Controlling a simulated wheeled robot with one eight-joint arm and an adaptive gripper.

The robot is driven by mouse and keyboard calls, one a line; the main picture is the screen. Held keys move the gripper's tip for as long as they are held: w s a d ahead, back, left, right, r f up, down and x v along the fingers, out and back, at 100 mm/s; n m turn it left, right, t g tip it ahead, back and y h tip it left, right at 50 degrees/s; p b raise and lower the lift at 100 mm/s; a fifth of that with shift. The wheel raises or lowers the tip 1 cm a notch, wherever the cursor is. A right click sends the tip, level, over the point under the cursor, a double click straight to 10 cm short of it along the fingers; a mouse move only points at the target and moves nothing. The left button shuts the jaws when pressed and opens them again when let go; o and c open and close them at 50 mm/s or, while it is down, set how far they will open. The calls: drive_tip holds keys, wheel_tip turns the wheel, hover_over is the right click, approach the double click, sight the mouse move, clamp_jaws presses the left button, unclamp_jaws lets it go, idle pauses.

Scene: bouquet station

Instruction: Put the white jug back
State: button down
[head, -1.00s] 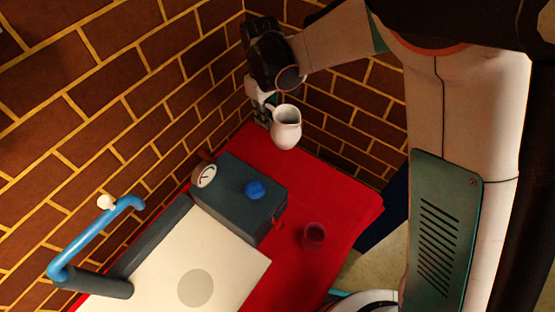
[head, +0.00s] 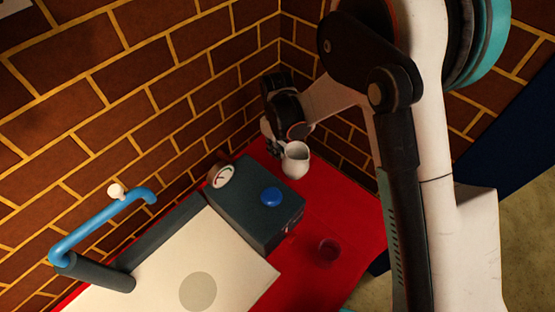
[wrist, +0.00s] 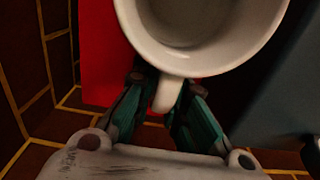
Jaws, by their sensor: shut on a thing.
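The white jug (head: 296,160) is in the head view near the far corner of the red table, just behind the dark grey box. In the wrist view the jug (wrist: 205,55) fills the top middle, with its open mouth showing and its handle pointing toward my gripper. My gripper (wrist: 168,97) is shut on the jug's handle, a finger on each side of it. In the head view my gripper (head: 272,140) is partly hidden by my wrist and the jug. I cannot tell whether the jug's base touches the table.
A dark grey box (head: 250,215) with a blue knob (head: 271,196) and a round gauge (head: 221,176) stands beside the jug. A dark red cup (head: 328,251) is on the red table (head: 345,215). Brick walls close the corner.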

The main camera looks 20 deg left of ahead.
drive_tip(key=shift+f+b, duration=0.6)
drive_tip(key=shift+f, duration=2)
drive_tip(key=c, duration=1.6)
unclamp_jaws()
wheel_tip(320, 180, up, 12)
drive_tip(key=p, duration=0.3)
drive_tip(key=shift+r, duration=0.1)
